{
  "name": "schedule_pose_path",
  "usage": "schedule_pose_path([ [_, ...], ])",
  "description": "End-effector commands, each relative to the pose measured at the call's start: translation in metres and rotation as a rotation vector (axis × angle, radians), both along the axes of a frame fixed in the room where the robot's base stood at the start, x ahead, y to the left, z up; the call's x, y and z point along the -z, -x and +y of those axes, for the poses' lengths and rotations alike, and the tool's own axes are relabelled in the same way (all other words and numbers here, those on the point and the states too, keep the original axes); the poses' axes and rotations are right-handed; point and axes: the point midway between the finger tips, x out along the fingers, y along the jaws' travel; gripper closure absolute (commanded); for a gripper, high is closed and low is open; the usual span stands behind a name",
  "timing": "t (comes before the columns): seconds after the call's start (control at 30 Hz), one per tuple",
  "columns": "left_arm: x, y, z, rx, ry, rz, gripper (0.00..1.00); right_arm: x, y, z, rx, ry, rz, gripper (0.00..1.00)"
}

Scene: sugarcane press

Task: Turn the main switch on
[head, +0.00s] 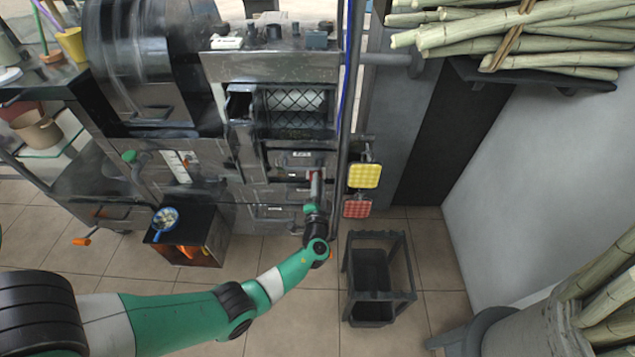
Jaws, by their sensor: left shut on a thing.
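The sugarcane press is a dark grey metal machine (270,67) in the upper middle of the head view. My left arm, green and black, reaches in from the lower left. My left gripper (316,183) is at the front panel of the machine, right of its middle, below the mesh window (295,105). It is shut on a small part at the panel, with a bit of red showing beside the fingers. The gripper covers most of that part, so I cannot tell whether it is the main switch or how it is set. My right gripper is not in view.
A yellow pad (364,175) and a red pad (357,208) hang just right of the gripper. A dark bin in a frame (372,285) stands on the tiled floor. Cane stalks (530,35) lie on a rack at upper right. A small box table (190,235) stands left.

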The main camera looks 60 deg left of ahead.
Motion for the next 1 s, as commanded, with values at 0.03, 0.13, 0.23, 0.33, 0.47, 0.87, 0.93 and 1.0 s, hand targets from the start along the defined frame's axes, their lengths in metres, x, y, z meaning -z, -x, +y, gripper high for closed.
schedule_pose_path([
  [0.03, 0.0008, -0.0004, -0.0002, 0.001, -0.021, 0.04, 1.0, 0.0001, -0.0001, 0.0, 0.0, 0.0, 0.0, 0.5],
  [0.13, 0.0019, -0.0008, -0.0005, 0.001, -0.065, 0.123, 1.0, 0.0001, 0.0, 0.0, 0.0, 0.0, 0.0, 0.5],
  [0.23, 0.0027, -0.0012, -0.0006, 0.001, -0.108, 0.202, 1.0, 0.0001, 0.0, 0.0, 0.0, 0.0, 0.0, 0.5],
  [0.33, 0.0036, -0.0015, -0.0008, 0.001, -0.149, 0.276, 1.0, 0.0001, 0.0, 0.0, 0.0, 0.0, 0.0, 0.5],
  [0.47, 0.0048, -0.0017, -0.0009, 0.001, -0.193, 0.36, 1.0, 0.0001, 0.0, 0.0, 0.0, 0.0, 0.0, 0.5],
  [0.87, 0.0065, -0.0019, -0.001, 0.001, -0.27, 0.5, 1.0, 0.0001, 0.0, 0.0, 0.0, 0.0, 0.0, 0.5],
  [0.93, 0.0066, -0.0018, -0.001, 0.001, -0.275, 0.508, 1.0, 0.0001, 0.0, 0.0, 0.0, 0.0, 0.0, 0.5],
  [1.0, 0.0067, -0.0018, -0.001, 0.001, -0.278, 0.513, 1.0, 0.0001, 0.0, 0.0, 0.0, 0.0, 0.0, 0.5],
])
